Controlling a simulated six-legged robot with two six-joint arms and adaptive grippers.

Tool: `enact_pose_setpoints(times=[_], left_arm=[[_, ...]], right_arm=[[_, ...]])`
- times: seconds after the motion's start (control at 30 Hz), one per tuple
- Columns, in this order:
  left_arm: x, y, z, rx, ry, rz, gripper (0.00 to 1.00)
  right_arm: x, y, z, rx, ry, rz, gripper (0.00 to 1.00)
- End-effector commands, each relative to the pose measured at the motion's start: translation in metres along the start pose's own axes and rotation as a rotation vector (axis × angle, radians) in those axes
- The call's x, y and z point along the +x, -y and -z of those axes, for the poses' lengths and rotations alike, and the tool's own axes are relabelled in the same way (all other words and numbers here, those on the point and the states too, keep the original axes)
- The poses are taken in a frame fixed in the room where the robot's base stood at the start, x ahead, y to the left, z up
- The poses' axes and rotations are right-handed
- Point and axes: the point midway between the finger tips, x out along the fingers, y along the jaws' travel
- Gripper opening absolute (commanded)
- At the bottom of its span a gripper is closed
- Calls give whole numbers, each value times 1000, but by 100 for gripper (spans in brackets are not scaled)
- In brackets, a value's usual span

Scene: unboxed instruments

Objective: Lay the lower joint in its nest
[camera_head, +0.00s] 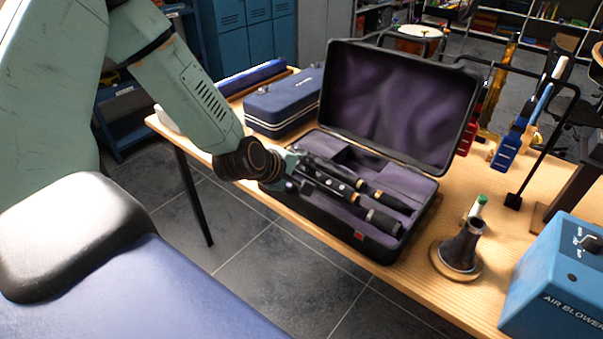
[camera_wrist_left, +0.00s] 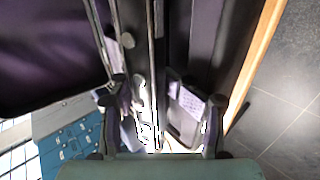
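The open black case (camera_head: 345,236) with purple lining stands on the wooden table. Two long dark clarinet joints (camera_head: 353,179) lie side by side in its lower half, running from the left end toward the right; I cannot tell for sure which is the lower joint. My left gripper (camera_head: 298,183) is at their left ends, low over the case's left side. In the left wrist view its two fingers (camera_wrist_left: 160,105) stand apart, with a long dark rod-like part (camera_wrist_left: 152,50) running up between them. Glare there hides whether they touch it. My right gripper is not in view.
The raised case lid (camera_head: 395,105) stands behind the joints. A dark bell (camera_head: 461,250) and a green-capped bottle (camera_head: 477,208) stand to the right, near the blue air blower (camera_head: 560,275). A closed blue case (camera_head: 285,105) lies at the left. The table's front edge is close to the case.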

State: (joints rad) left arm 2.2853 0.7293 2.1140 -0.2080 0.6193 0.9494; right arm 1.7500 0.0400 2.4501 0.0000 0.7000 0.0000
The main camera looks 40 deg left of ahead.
Motion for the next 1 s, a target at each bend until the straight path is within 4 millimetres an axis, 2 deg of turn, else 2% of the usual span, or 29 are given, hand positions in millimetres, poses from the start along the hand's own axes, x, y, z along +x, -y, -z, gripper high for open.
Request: enact_pose_setpoints(times=[0.03,0.27,0.47,0.67,1.0], left_arm=[[3,33,-6,-22,18,72,54],[3,33,-6,-21,18,72,73],[1,31,-6,-21,17,71,73],[-12,12,-7,-18,16,55,73],[-46,-36,-8,-4,7,17,74]], right_arm=[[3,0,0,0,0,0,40],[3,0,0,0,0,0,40],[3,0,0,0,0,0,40],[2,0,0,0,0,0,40],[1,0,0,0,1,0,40]])
